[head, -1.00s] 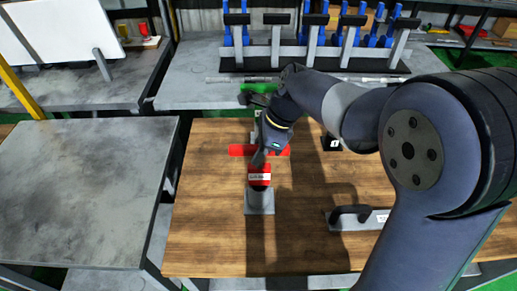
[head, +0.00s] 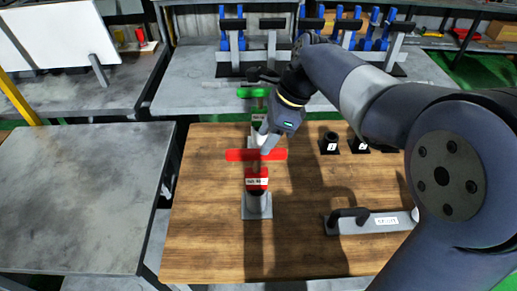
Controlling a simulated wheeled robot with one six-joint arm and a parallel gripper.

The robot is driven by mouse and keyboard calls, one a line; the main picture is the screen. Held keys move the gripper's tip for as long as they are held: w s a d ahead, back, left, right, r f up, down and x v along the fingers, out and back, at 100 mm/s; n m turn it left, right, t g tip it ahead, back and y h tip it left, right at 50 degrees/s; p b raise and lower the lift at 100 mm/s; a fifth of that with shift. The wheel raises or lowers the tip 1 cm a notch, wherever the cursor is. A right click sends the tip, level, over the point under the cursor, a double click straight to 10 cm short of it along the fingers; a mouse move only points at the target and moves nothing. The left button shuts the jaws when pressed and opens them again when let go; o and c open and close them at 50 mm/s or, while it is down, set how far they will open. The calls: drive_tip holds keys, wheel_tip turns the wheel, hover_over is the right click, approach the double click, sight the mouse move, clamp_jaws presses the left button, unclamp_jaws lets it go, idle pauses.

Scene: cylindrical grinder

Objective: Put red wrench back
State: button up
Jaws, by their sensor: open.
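The red wrench (head: 257,181) has a red crossbar and a red body with a white label. It stands upright in a grey holder (head: 257,206) on the wooden table. My gripper (head: 263,142) is open, just behind and above the crossbar in the head view. Its fingertips are small here, and I cannot tell whether they touch the wrench. A green wrench (head: 252,92) with a similar crossbar stands behind, partly hidden by my gripper.
Numbered black blocks (head: 329,144) stand to the right on the table. A grey bracket with a black handle (head: 372,221) lies at front right. A rack of blue-and-grey tools (head: 270,45) stands on the back bench. The table's front left is clear.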

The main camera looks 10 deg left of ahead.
drive_tip(key=v, duration=0.5)
drive_tip(key=shift+o, duration=0.2)
drive_tip(key=o, duration=0.4)
drive_tip(key=shift+o, duration=1.1)
drive_tip(key=shift+w+d, duration=0.15)
drive_tip(key=shift+d, duration=0.15)
drive_tip(key=o, duration=0.5)
drive_tip(key=w+d+p, duration=0.1)
drive_tip(key=d, duration=0.4)
drive_tip(key=w+d+h+p, duration=0.1)
drive_tip(key=d, duration=0.4)
drive_tip(key=w+d+t+h+p, duration=0.1)
drive_tip(key=d, duration=0.4)
drive_tip(key=shift+w+d+r+p, duration=0.3)
drive_tip(key=shift+d+r, duration=0.1)
drive_tip(key=s+d+h+p, duration=0.2)
drive_tip(key=s+d+p, duration=0.1)
drive_tip(key=d, duration=1.4)
drive_tip(key=f+b, duration=0.6)
drive_tip(key=d+f+b, duration=0.1)
drive_tip(key=f+b, duration=0.2)
drive_tip(key=shift+s+f, duration=0.25)
drive_tip(key=shift+f, duration=0.1)
drive_tip(key=shift+r, duration=0.1)
